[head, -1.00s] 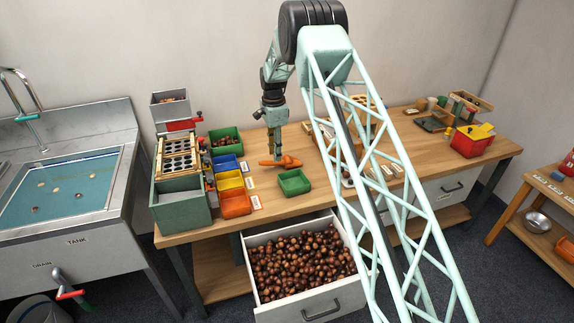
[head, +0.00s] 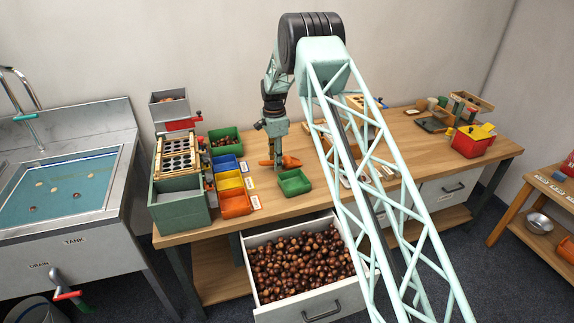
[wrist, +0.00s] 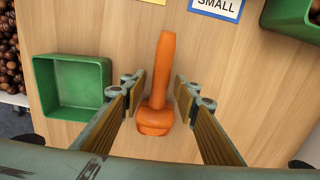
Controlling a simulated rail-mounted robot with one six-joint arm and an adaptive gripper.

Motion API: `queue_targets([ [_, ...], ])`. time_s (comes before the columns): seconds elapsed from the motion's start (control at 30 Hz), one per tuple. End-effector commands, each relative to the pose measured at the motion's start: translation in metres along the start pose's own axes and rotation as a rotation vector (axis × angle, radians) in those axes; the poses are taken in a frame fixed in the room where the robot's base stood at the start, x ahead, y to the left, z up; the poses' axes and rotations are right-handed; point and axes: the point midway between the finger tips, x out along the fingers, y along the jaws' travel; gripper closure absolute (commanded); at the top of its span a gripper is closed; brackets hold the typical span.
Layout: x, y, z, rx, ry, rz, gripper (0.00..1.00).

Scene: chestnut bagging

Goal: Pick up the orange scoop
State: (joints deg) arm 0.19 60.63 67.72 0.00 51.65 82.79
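The orange scoop (wrist: 158,85) lies on the wooden table; in the head view it (head: 291,162) is partly hidden by my gripper. My gripper (wrist: 158,87) is open, with one finger on each side of the scoop and a visible gap to it on both sides. In the head view my gripper (head: 278,163) points straight down at the scoop, low over the table. The scoop's handle points up in the wrist view and its wider end is nearest the wrist. I cannot tell how far the fingertips are above the table.
A green tray (head: 296,190) stands close beside the scoop. Blue, yellow and orange bins (head: 234,213) stand to the left. An open drawer of chestnuts (head: 320,309) juts out below the table's front edge. The tank sink (head: 125,175) is at the far left.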

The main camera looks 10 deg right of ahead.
Motion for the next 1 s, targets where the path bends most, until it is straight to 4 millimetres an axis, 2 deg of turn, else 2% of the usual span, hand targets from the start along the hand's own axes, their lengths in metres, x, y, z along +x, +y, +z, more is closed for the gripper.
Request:
queue_targets([
  [0.13, 0.000, 0.000, 0.000, 0.000, 0.000, 0.000, 0.72],
  [0.43, 0.000, 0.000, 0.000, 0.000, 0.000, 0.000, 0.99],
  [0.77, -0.002, 0.000, 0.000, 0.000, 0.000, 0.000, 1.00],
  [1.0, -0.017, -0.001, 0.000, 0.000, 0.000, -0.001, 1.00],
])
